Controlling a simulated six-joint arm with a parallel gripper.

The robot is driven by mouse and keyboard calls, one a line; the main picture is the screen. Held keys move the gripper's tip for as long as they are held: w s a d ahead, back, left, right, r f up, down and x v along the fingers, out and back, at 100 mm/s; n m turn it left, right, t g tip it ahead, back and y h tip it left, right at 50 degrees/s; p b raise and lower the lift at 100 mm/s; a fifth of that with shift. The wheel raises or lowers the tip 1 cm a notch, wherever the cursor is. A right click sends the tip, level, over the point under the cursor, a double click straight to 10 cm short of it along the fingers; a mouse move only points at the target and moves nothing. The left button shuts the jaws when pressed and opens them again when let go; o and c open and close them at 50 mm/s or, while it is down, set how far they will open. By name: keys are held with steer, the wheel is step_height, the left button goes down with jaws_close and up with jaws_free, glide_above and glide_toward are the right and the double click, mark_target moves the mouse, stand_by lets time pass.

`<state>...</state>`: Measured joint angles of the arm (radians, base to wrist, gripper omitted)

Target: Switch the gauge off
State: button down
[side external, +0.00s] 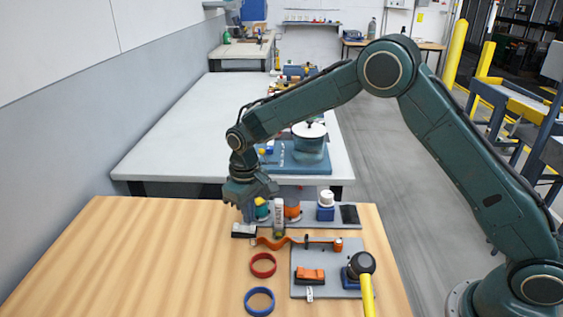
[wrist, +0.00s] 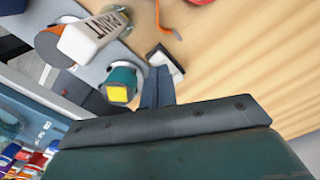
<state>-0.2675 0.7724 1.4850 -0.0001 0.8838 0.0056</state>
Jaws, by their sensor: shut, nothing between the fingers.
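No thing in view can be surely told as the gauge, and no switch can be made out. A small black-and-white block (side external: 244,231) lies at the left end of a grey board near the wooden table's far edge. It also shows in the wrist view (wrist: 166,62), just beyond my fingertips. My gripper (side external: 248,216) points down above this block, its fingers shut and empty; whether they touch it cannot be told. In the wrist view the closed fingers (wrist: 158,80) are beside a teal round thing with a yellow square face (wrist: 118,92).
A can marked PAINT (side external: 279,218), an orange spool (side external: 292,207) and a white-capped blue container (side external: 325,206) stand right of my gripper. An orange strap (side external: 270,243), red ring (side external: 263,265) and blue ring (side external: 259,300) lie nearer. The wooden table's left is clear.

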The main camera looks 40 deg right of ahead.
steer(key=shift+r, duration=2.5)
steer(key=shift+r, duration=0.1)
step_height(320, 180, up, 9)
steer(key=t, duration=0.1)
glide_above(251, 227)
steer(key=s+d, duration=0.4)
steer(key=s, duration=0.1)
steer(key=s+d+r+m+t, duration=0.1)
steer(key=s+d+r+t, duration=0.1)
steer(key=s+d+r, duration=0.45)
steer(key=s+d+r+m+t, duration=0.1)
steer(key=s+d+m+t, duration=0.1)
steer(key=s, duration=2)
steer(key=shift+s+d+t, duration=0.15)
steer(key=shift+d+t, duration=0.15)
steer(key=shift+d, duration=0.45)
